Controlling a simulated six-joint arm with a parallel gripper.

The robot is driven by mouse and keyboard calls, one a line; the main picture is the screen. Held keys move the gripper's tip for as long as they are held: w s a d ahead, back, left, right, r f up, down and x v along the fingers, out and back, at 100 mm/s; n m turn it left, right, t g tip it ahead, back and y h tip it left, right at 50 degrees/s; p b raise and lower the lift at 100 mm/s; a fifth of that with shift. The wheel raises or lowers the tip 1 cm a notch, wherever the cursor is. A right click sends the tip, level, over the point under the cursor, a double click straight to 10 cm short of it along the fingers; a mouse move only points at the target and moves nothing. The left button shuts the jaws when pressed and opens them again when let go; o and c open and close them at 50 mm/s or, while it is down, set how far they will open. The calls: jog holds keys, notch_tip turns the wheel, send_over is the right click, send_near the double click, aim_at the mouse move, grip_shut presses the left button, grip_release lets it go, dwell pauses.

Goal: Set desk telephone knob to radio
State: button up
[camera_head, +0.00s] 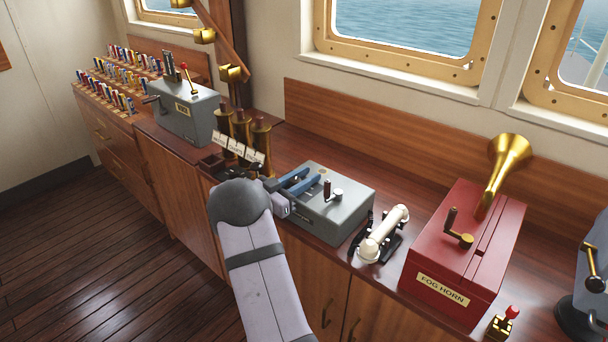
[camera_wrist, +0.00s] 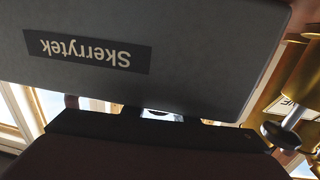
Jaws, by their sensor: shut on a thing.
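A grey box with a dark-handled crank on top, which looks like the desk telephone (camera_head: 345,212), stands on the wooden counter. A white handset (camera_head: 385,233) rests on a black cradle just to its right. My gripper (camera_head: 306,183) has its blue fingers low over the left part of the box top. It is shut on what seems to be the knob, which the fingers hide. The knob's setting and any markings cannot be read. In the wrist view a grey housing with an upside-down "Skerrytek" label (camera_wrist: 88,50) fills the upper part and blocks the view of the fingertips.
Brass voice pipes (camera_head: 241,130) with white plates stand close behind and left of my gripper. A red fog horn box (camera_head: 465,250) with crank and brass horn is to the right. A grey lever box (camera_head: 185,112) and flag racks (camera_head: 120,75) are far left.

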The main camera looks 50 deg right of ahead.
aim_at(291, 185)
jog(key=shift+s+m+g, duration=0.1)
jog(key=shift+m+g, duration=0.3)
jog(key=shift+g, duration=0.4)
jog(key=o, duration=1.1)
jog(key=shift+c, duration=0.2)
jog(key=shift+a, duration=0.1)
jog(key=shift+w+a+b, duration=0.15)
jog(key=shift+w+a, duration=0.05)
jog(key=shift+a, duration=1)
jog(key=shift+w+a+b, duration=0.1)
jog(key=shift+w+a, duration=0.1)
jog(key=shift+a, duration=0.95)
jog(key=shift+w+a+b, duration=0.15)
jog(key=shift+w+a, duration=0.05)
jog(key=shift+a, duration=1)
